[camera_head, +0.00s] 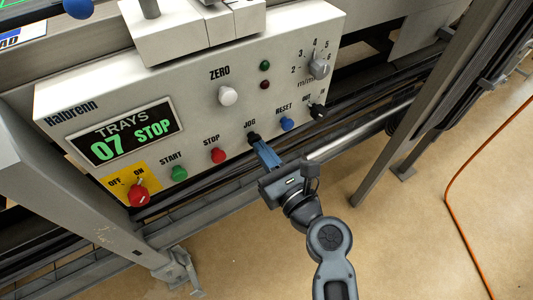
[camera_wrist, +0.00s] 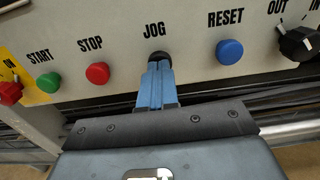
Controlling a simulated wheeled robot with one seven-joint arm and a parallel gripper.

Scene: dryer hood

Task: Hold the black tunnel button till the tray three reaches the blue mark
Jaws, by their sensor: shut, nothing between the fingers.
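The black button (camera_head: 253,138), labelled JOG, is on the light control panel, between the red STOP and blue RESET buttons. In the wrist view the black button (camera_wrist: 158,57) shows just above my fingertips, its lower part hidden by them. My gripper (camera_head: 262,148) is shut, its two blue fingers together and empty, pointing at the button. The fingertips (camera_wrist: 159,66) are at the button or right in front of it; I cannot tell whether they press it. The display (camera_head: 125,132) reads "TRAYS 07 STOP". I cannot make out tray three or a blue mark.
The panel also has a green START button (camera_head: 179,173), a red STOP button (camera_head: 218,155), a blue RESET button (camera_head: 287,124), a black IN/OUT knob (camera_head: 318,111) and a red OFF/ON switch (camera_head: 138,195). Metal rails run below the panel. A grey post (camera_head: 420,105) stands at right.

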